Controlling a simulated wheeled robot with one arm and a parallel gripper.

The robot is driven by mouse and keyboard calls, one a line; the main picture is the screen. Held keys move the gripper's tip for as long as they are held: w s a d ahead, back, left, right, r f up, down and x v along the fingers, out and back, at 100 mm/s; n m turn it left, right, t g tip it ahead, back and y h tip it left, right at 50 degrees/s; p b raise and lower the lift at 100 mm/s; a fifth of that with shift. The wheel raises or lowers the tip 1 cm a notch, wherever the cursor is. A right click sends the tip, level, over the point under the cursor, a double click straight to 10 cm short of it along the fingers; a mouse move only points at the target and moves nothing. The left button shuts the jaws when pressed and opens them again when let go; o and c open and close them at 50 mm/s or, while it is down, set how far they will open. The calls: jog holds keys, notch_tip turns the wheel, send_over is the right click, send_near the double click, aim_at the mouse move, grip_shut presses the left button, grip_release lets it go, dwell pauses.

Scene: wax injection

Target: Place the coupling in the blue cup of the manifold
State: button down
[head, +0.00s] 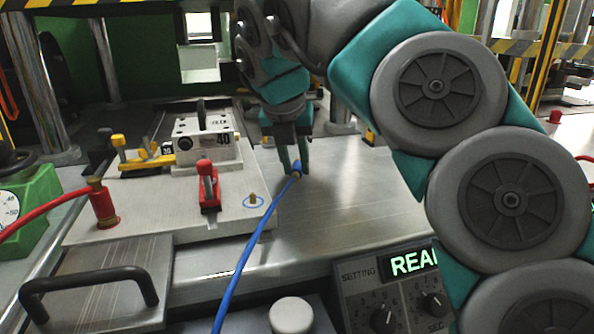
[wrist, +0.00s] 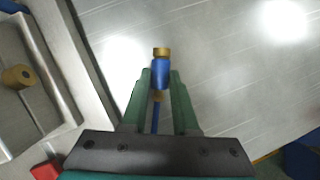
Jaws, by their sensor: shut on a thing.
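The coupling (head: 297,168) is blue with a brass end and sits on a blue hose (head: 243,259). My gripper (head: 293,164) is shut on it, above the bare metal table to the right of the manifold plate. In the wrist view the coupling (wrist: 160,73) is between the green fingertips (wrist: 160,82), brass end outward. A blue ring (head: 254,201) marks the plate's right front corner, with a small brass fitting (head: 253,198) standing in it; I cannot make out a cup wall. A brass fitting (wrist: 18,77) also shows at the left in the wrist view.
The manifold plate (head: 150,215) carries a red toggle clamp (head: 208,186), a white block (head: 206,143) and a red coupling (head: 103,205) with a red hose. A black handle (head: 88,283) and a control box (head: 385,295) are in front. The table right of the plate is clear.

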jog(key=shift+r, duration=0.1)
dwell(0.3)
jog(key=shift+r, duration=1.7)
jog(key=shift+s+d+b, duration=0.2)
jog(key=shift+s, duration=0.5)
jog(key=shift+s+d+b, duration=0.15)
jog(key=shift+s+b, duration=0.05)
jog(key=shift+s, duration=0.5)
jog(key=s+d, duration=0.1)
jog(key=s, duration=0.3)
jog(key=s+d+r+p, duration=0.1)
jog(key=s, duration=0.3)
jog(key=s+d, duration=0.1)
jog(key=s, duration=0.3)
jog(key=shift+s+d+r, duration=0.15)
jog(key=shift+s+r, duration=0.05)
jog(key=shift+s, duration=0.2)
send_near(299, 162)
jog(key=f, duration=0.2)
jog(key=d+f, duration=0.1)
jog(key=f, duration=0.1)
jog(key=shift+s+f, duration=0.15)
jog(key=shift+f, duration=0.05)
jog(key=shift+w+a+f, duration=0.1)
jog(key=shift+w+a, duration=0.05)
jog(key=shift+w, duration=0.4)
jog(key=shift+w+a+f, duration=0.1)
jog(key=shift+w, duration=0.4)
jog(key=shift+f, duration=1.55)
